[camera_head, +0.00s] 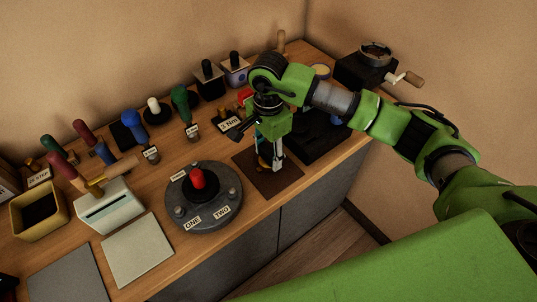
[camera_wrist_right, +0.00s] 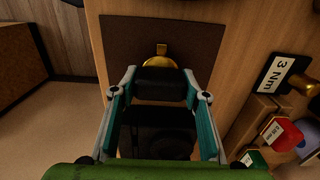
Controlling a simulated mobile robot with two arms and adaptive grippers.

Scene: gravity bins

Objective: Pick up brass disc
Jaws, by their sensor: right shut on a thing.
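The brass disc (camera_wrist_right: 160,61) shows in the right wrist view as a gold rounded piece with a small upright tab, partly hidden behind the dark part of the gripper. In the head view only a small gold bit of the disc (camera_head: 264,161) shows at the fingers. My right gripper (camera_head: 271,160) points down over the dark brown mat (camera_head: 288,184) and is shut on the disc. In the wrist view the gripper (camera_wrist_right: 160,82) has teal-lined fingers on both sides. I cannot tell whether the disc touches the mat. My left gripper is not in view.
A round grey base with a red knob (camera_head: 198,181) stands left of the mat. Several coloured-handled tools stand along the back, with a "3 Nm" label (camera_head: 230,123) near the gripper. A black tray (camera_head: 318,143) lies right. A grinder-like device with a crank (camera_head: 372,66) stands at the far right.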

